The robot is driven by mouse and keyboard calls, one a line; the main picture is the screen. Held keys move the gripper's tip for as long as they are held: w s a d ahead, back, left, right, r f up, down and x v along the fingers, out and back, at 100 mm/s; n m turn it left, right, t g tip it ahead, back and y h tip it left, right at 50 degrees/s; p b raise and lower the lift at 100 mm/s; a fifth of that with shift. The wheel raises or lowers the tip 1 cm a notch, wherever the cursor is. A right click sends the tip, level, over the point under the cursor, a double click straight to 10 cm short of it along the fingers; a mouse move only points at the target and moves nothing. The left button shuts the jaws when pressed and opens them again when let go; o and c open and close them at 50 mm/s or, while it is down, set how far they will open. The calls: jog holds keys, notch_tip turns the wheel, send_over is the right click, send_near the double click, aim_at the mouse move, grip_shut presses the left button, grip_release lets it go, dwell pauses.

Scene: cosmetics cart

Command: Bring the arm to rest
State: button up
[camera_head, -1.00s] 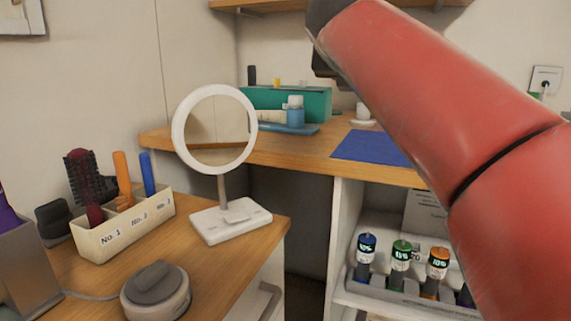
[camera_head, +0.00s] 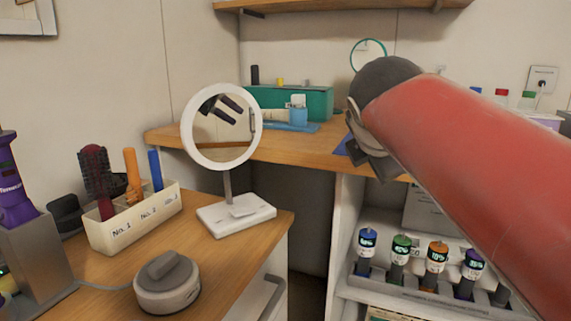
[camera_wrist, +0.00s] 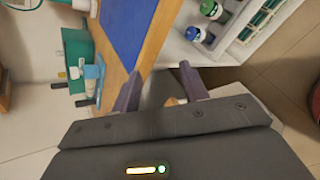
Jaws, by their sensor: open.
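My gripper (camera_wrist: 160,86) shows in the wrist view with its two grey-purple fingers apart and nothing between them. In the head view my red arm reaches up from the lower right to a dark wrist in front of the back counter; the fingertips cannot be made out directly there. The round white mirror (camera_head: 228,188) on the left counter shows a dark reflection that looks like two gripper fingers.
The back counter holds a teal box (camera_head: 318,103), a blue bottle (camera_head: 298,114) and a blue mat (camera_wrist: 125,28). A beige holder (camera_head: 138,219) with brushes and a grey round device (camera_head: 167,284) stand at left. Several capped bottles (camera_head: 401,258) fill the lower shelf.

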jog(key=s+f+m+g+y, duration=0.1)
jog(key=s+f+m+g, duration=0.1)
jog(key=s+f+m, duration=0.7)
jog(key=s+f+m+g+y, duration=0.2)
jog(key=s+f+m, duration=0.8)
jog(key=f, duration=0.7)
jog(key=shift+s+d+f+m+g, duration=0.2)
jog(key=shift+d+f+m+g, duration=0.15)
jog(key=shift+m, duration=0.85)
jog(key=shift+r, duration=0.1)
